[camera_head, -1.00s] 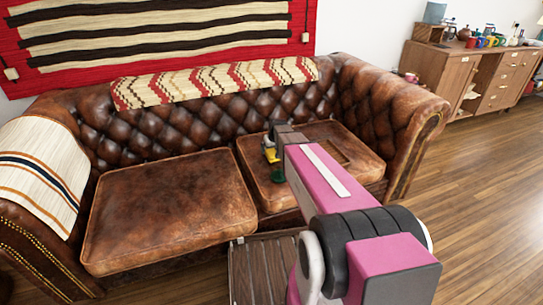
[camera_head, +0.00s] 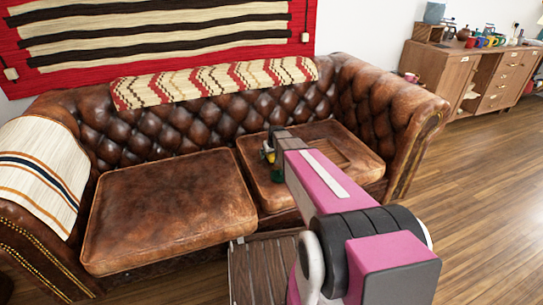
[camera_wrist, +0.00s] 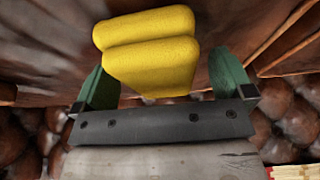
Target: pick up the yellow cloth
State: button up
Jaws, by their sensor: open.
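The yellow cloth (camera_wrist: 150,50) shows in the wrist view as a thick folded piece with a rounded double edge. In the head view only a small yellow bit of the cloth (camera_head: 268,154) shows beside my gripper (camera_head: 270,160), over the right seat cushion (camera_head: 325,140) of the brown leather sofa. The arm hides part of the gripper and cushion. I cannot tell whether the cloth touches the fingers.
The left seat cushion (camera_head: 165,210) is bare. A patterned throw (camera_head: 215,80) lies over the sofa back, and a striped blanket (camera_head: 40,170) covers the left arm. A dark wooden table (camera_head: 262,270) stands in front. A wooden cabinet (camera_head: 440,70) with mugs stands at right.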

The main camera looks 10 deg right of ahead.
jog(key=c, duration=1)
jog(key=shift+r, duration=0.15)
notch_tip(320, 180, up, 4)
jog(key=shift+s+r, duration=0.1)
jog(key=shift+r, duration=0.15)
jog(key=s+a+r, duration=0.5)
jog(key=a+r, duration=0.1)
jog(key=a, duration=0.4)
jog(key=shift+a+r, duration=0.25)
jog(key=shift+o, duration=0.4)
